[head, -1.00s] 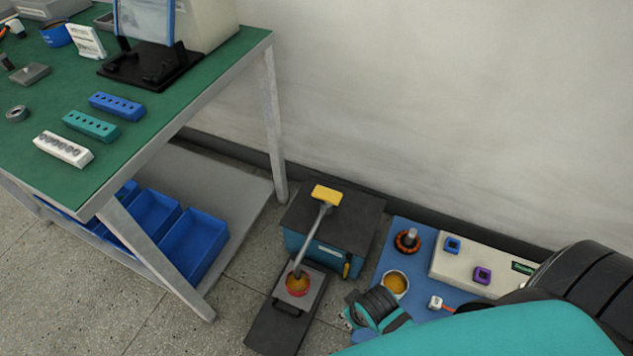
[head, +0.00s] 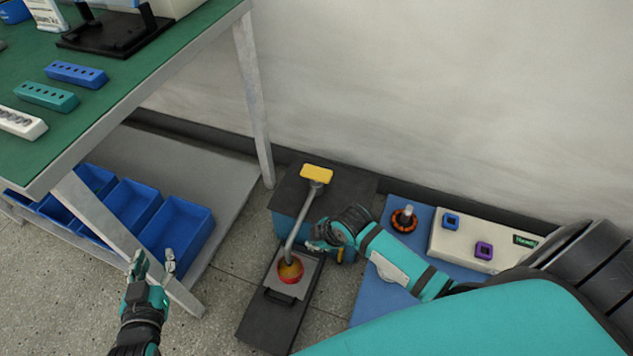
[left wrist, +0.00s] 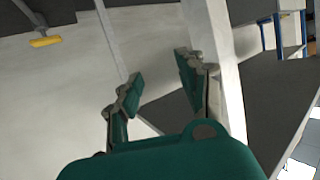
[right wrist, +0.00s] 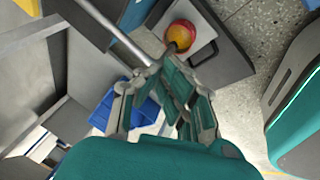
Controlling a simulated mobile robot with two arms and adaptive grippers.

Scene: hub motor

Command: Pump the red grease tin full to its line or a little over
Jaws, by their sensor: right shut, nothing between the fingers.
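The red grease tin (head: 291,271) sits on the low platform in the head view, with yellow-orange grease in it; its line cannot be made out. It also shows in the right wrist view (right wrist: 180,36). A grey pipe with a yellow handle (head: 316,174) slopes from the pump box down to the tin. The handle also shows in the left wrist view (left wrist: 45,41). My right gripper (head: 318,243) is shut and empty, beside the pipe and above the tin's far right side. My left gripper (head: 153,262) is open and empty, in front of the blue bins.
The dark-topped pump box (head: 340,190) stands against the wall. A blue mat (head: 372,305) at right holds an orange-ringed part (head: 404,219) and a pale block (head: 462,240). The green workbench (head: 90,115) and blue bins (head: 178,230) are at left.

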